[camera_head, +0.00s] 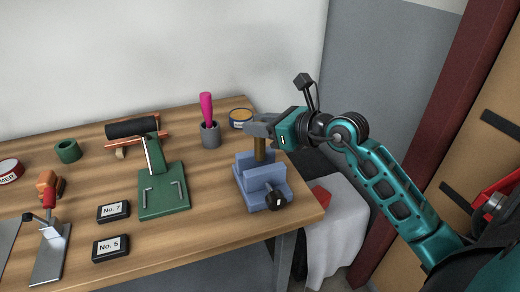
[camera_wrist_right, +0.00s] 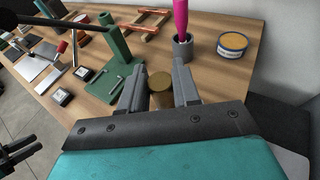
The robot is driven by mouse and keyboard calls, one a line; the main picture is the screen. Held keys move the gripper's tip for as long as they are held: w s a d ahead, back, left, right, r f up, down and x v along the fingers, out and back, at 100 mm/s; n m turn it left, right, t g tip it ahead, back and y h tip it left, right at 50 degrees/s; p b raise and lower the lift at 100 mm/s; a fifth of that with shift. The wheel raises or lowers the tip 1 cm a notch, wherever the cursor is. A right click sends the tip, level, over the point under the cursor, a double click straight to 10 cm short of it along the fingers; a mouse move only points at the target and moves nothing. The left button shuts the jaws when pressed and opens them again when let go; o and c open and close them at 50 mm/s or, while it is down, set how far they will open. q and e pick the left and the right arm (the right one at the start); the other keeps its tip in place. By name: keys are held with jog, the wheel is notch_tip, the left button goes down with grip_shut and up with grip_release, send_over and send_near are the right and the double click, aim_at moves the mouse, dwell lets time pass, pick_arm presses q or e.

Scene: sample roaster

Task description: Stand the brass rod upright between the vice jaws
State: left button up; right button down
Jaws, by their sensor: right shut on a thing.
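The brass rod (camera_head: 260,150) stands upright in the head view, below my right gripper (camera_head: 260,128). My right gripper is shut on its upper part. In the right wrist view the rod's round top (camera_wrist_right: 160,82) shows between the two grey fingers. The blue vice (camera_head: 262,188) stands near the table's right front corner, directly under the gripper. The rod's lower end goes out of sight at the vice jaws, and I cannot tell how deep it sits or whether it touches them. My left gripper is not in the head view.
A grey cup (camera_head: 210,138) with a pink-handled tool and a round tin (camera_head: 241,118) stand behind the vice. A green stand (camera_head: 164,190) and black number blocks (camera_head: 111,248) are to the left. The table's right edge is close to the vice.

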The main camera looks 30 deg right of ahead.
aim_at(264, 147)
jog(key=shift+f+b, duration=0.85)
jog(key=shift+f, duration=1.95)
jog(key=shift+f, duration=0.2)
jog(key=c, duration=0.8)
grip_release()
